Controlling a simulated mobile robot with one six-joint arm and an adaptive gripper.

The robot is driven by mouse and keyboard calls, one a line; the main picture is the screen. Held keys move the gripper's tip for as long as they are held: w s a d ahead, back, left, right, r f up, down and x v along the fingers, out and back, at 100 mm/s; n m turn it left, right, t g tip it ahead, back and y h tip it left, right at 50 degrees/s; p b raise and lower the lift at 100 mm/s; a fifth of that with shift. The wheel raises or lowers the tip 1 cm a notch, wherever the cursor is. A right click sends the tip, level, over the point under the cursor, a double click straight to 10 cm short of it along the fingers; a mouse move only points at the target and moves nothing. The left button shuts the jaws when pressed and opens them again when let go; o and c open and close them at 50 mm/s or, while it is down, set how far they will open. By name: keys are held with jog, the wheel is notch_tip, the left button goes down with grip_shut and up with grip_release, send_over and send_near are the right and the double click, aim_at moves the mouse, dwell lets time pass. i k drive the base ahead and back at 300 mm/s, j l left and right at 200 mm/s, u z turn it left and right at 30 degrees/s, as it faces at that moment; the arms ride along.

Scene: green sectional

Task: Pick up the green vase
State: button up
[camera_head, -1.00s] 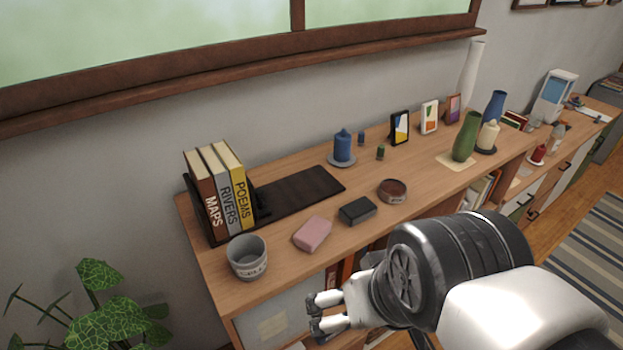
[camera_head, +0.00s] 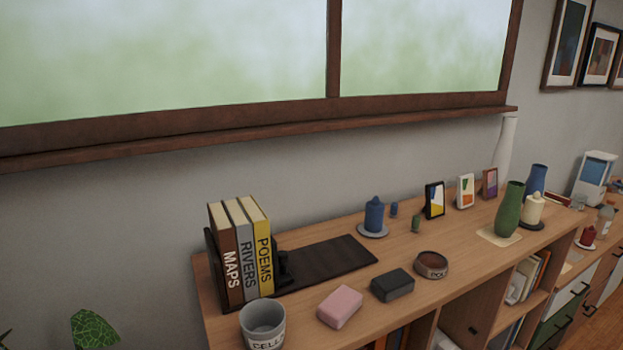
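The green vase (camera_head: 509,210) stands upright on a pale square mat (camera_head: 486,236) toward the right part of the wooden shelf top. A blue vase (camera_head: 537,180) stands just behind it to the right, and a cream candle (camera_head: 533,209) on a dark dish stands close at its right. My gripper is out of view now.
The shelf top (camera_head: 440,285) also holds books (camera_head: 240,248), a grey pot (camera_head: 262,322), a pink block (camera_head: 340,306), a black block (camera_head: 392,285), a brown bowl (camera_head: 431,264) and a blue candle (camera_head: 374,214). Picture frames (camera_head: 434,200) stand behind. Bare wood lies left of the mat.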

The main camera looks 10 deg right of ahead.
aim_at(506, 221)
jog(key=z, duration=1.3)
